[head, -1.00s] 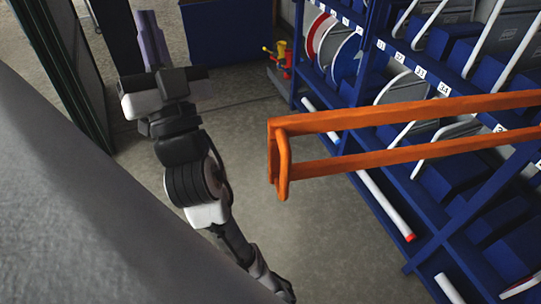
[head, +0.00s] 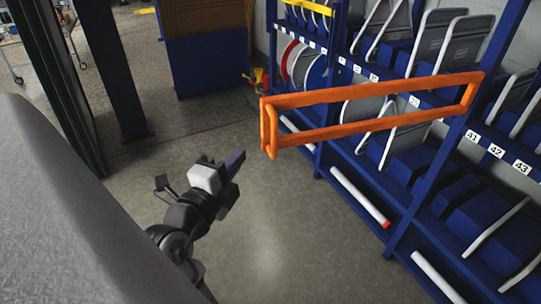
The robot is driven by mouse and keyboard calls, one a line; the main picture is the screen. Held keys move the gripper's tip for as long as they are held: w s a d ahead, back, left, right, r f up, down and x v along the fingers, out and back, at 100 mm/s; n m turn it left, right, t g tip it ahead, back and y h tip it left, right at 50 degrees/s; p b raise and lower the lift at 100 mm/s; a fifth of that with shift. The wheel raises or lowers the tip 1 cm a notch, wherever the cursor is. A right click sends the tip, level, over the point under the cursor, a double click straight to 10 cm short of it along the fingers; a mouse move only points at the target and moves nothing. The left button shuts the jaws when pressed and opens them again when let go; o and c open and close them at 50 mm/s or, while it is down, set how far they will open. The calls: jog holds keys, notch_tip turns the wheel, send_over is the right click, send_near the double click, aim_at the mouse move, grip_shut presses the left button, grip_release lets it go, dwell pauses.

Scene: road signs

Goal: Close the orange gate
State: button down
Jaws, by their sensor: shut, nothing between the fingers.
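The orange gate (head: 365,131) is a long two-rail frame in the head view. It reaches from its free end with an upright handle bar (head: 268,130) at the left to a blue shelf post at the right. It stands out over the floor in front of the shelves. My gripper (head: 236,160) is at the end of my arm, left of and a little below the gate's free end. A gap of floor shows between them. The gripper's fingers are shut and empty, pointing up and right.
Blue shelving (head: 400,190) with signs and numbered labels fills the right side. A grey surface (head: 60,220) takes up the lower left. A dark post (head: 110,70) stands at the upper left, beside a blue board (head: 207,65). The floor (head: 290,230) below the gate is clear.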

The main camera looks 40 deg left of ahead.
aim_at(264, 142)
jog(key=shift+m+h, duration=0.5)
jog(key=shift+m, duration=0.1)
jog(key=p+x, duration=0.1)
jog(key=x, duration=0.2)
jog(key=d+p+x, duration=0.1)
jog(key=x, duration=0.2)
jog(key=f+p+x, duration=0.1)
jog(key=p+x, duration=0.1)
jog(key=x, duration=0.1)
jog(key=shift+w+d+f, duration=0.1)
jog(key=shift+w+d, duration=0.05)
jog(key=shift+w, duration=0.05)
